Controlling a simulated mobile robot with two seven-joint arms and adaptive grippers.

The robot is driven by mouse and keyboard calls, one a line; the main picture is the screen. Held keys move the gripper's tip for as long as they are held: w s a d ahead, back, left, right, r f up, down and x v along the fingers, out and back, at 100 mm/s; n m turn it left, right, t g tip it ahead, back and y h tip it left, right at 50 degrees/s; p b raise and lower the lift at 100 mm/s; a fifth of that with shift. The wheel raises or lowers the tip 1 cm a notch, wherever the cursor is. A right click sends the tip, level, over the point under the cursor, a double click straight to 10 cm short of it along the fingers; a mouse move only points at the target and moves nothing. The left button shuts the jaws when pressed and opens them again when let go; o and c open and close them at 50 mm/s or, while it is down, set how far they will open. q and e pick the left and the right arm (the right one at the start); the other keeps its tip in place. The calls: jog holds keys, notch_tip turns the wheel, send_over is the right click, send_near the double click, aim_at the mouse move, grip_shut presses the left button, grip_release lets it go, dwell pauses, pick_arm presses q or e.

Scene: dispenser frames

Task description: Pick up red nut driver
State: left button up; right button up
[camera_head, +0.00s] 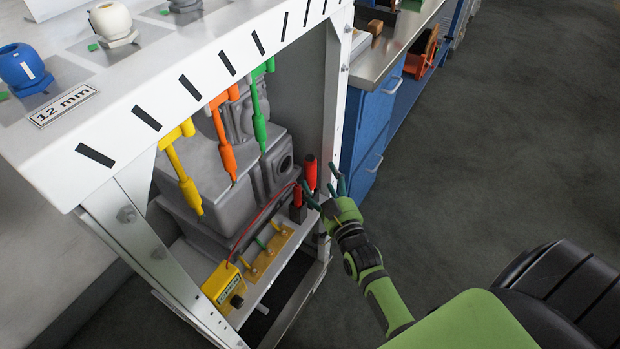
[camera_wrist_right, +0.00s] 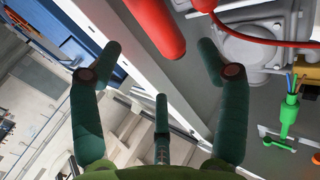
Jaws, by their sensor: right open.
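In the right wrist view a red rounded cylinder, the red nut driver (camera_wrist_right: 157,28), reaches down from the top between my two outer fingers. My right gripper (camera_head: 322,188) is open, just beside the lower part of the driver. Its dark green fingers also show spread in the wrist view (camera_wrist_right: 158,62), with nothing clamped between them. Whether a finger touches the driver cannot be told. My left gripper is not in view.
Yellow (camera_head: 184,180), orange (camera_head: 225,145) and green (camera_head: 259,115) drivers hang along the frame (camera_head: 150,75). Grey machinery (camera_head: 275,165) and a yellow box (camera_head: 224,286) with a red cable stand inside. A blue cabinet (camera_head: 370,125) stands behind. The floor at right is clear.

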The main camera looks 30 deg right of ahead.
aim_at(315, 168)
jog(key=w, duration=0.6)
jog(key=shift+w+d+f, duration=0.2)
jog(key=shift+w+d, duration=0.1)
jog(key=shift+w, duration=0.05)
grip_shut()
